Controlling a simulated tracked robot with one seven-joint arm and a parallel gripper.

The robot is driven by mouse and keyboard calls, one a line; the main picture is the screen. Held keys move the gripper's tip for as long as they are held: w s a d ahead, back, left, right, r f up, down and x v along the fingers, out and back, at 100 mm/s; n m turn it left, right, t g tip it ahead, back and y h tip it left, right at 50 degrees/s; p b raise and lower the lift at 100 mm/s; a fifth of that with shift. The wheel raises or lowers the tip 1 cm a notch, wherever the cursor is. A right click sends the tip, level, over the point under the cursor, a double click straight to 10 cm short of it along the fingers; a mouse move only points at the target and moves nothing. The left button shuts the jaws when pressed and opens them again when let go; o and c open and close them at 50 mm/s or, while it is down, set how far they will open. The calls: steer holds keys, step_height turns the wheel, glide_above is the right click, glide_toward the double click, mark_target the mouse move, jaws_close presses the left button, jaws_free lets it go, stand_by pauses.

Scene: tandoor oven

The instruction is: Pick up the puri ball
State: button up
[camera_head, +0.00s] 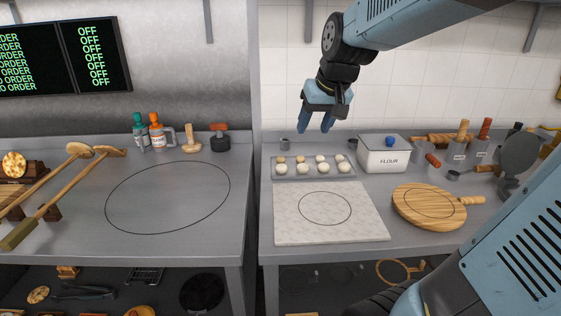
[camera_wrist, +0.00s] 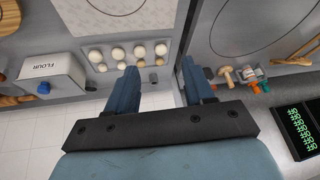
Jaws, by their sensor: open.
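Several dough balls sit in two rows on a grey tray (camera_head: 313,178) at the back of the right counter. The front row holds larger white balls, such as one at the tray's middle (camera_head: 323,168). The back row holds smaller balls, tan toward the left (camera_head: 281,160) and paler toward the right. Which is the puri ball is not marked. The wrist view shows larger white balls (camera_wrist: 117,53) and smaller ones (camera_wrist: 121,65). My gripper (camera_head: 315,122) is open and empty, pointing down, above and apart from the tray. Its fingers also show in the wrist view (camera_wrist: 160,75).
A marble board (camera_head: 290,228) lies in front of the tray. A flour box (camera_head: 383,158) with a blue knob stands right of it; a small grey cup (camera_head: 285,144) is behind. A round wooden board (camera_head: 415,220) lies right. The tiled wall is close behind.

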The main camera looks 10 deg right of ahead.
steer(key=w+f, duration=0.3)
steer(key=w, duration=0.4)
steer(key=w+f, duration=0.2)
steer(key=w, duration=0.5)
steer(key=h, duration=0.1)
glide_toward(281, 160)
steer(key=shift+g, duration=0.3)
steer(key=x, duration=0.6)
steer(key=shift+s+a+f, duration=0.2)
steer(key=shift+s+f, duration=0.05)
steer(key=shift+f, duration=0.05)
steer(key=c, duration=0.8)
steer(key=shift+r, duration=0.1)
